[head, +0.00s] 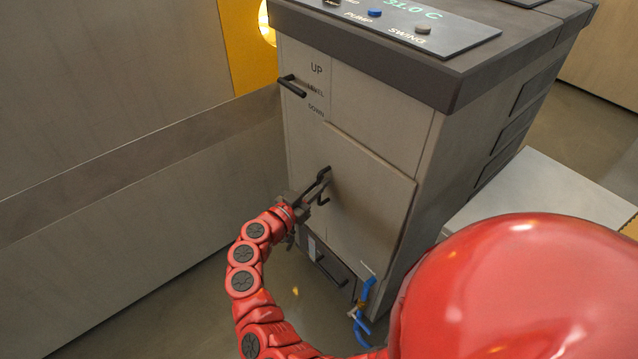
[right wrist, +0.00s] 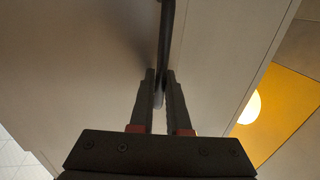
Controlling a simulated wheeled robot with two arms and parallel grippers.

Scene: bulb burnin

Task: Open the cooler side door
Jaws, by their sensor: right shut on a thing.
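The cooler (head: 440,130) is a tall grey cabinet with a dark top and a lit readout. Its side door (head: 365,205) is a flat grey panel on the lower face; its upper and right edges stand slightly proud of the face, and I cannot tell if it is ajar. A dark bar handle (head: 324,176) sits near its left edge. My right gripper (head: 318,190) is shut on this handle. In the right wrist view, the handle (right wrist: 166,35) runs down between the fingertips of my right gripper (right wrist: 160,78). My left gripper is not in view.
A lever (head: 292,86) marked UP, LEVEL and DOWN sits above the door. Below are a dark lower handle (head: 330,272) and a blue hose (head: 362,305). A long low panel (head: 140,190) stands left, a pale box (head: 545,190) right. Some floor is clear in front.

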